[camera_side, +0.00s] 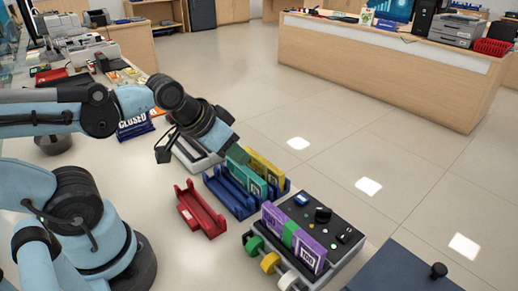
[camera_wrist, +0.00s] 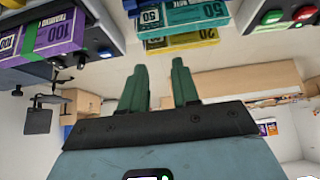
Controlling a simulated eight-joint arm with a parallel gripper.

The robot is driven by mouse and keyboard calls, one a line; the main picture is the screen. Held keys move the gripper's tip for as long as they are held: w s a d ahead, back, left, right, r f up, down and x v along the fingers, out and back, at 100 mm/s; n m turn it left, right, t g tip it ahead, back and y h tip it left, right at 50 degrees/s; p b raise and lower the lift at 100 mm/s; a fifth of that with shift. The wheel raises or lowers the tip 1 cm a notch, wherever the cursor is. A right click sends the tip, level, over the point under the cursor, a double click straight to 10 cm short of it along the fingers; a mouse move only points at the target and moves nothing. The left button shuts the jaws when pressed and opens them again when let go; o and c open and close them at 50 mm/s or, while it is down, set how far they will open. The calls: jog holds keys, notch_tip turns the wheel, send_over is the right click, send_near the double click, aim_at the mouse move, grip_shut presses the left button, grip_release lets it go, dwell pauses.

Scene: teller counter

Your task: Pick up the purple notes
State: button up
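The purple notes (camera_side: 308,248) form a bundle marked 100 with a green band (camera_side: 290,234) around its middle. It stands on edge at the front of a dark-topped machine (camera_side: 338,218). The wrist view shows the purple notes (camera_wrist: 62,36) at upper left, outside the gap between my fingers. My gripper (camera_side: 232,150) is above the blue tray, up and left of the purple notes and apart from them. Its green fingers (camera_wrist: 160,76) are spread with nothing between them.
Teal notes (camera_side: 246,178) and yellow notes (camera_side: 266,170) stand at the blue tray (camera_side: 228,196). A red tray (camera_side: 201,212) lies left of it. Coloured rollers (camera_side: 270,262) line the machine's front. A dark box with a knob (camera_side: 438,270) is at lower right.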

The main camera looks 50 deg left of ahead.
jog(key=shift+o, duration=1.4)
jog(key=shift+d, duration=0.1)
notch_tip(320, 180, up, 5)
jog(key=m+g, duration=0.7)
jog(key=m, duration=1.1)
send_over(292, 226)
jog(key=shift+f, duration=6)
